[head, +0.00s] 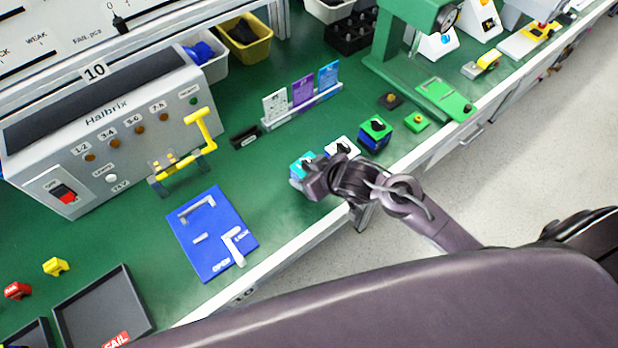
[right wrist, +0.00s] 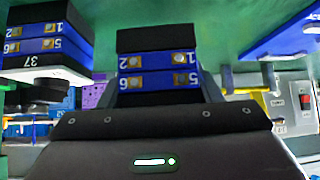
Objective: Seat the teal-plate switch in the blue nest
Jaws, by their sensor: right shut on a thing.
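The teal-plate switch (head: 300,163) is near the bench's front edge in the head view, partly hidden by my right gripper (head: 317,178). In the right wrist view its blue, numbered body with a black end block (right wrist: 158,70) stands between the jaws. My right gripper is shut on it; I cannot tell whether it is clear of the bench. The blue nest (head: 205,255) is a flat plate to the left of the gripper. It has pale raised bars and a white lever near the OPEN and LOCK marks. My left gripper is not in view.
A white-plate switch (head: 345,147) and a green-plate switch (head: 376,128) stand just right of the gripper. The grey Halbrix tester (head: 110,135) with a yellow-handled clamp (head: 200,130) stands behind the nest. Dark trays (head: 85,320) lie lower left. Green bench shows between switch and nest.

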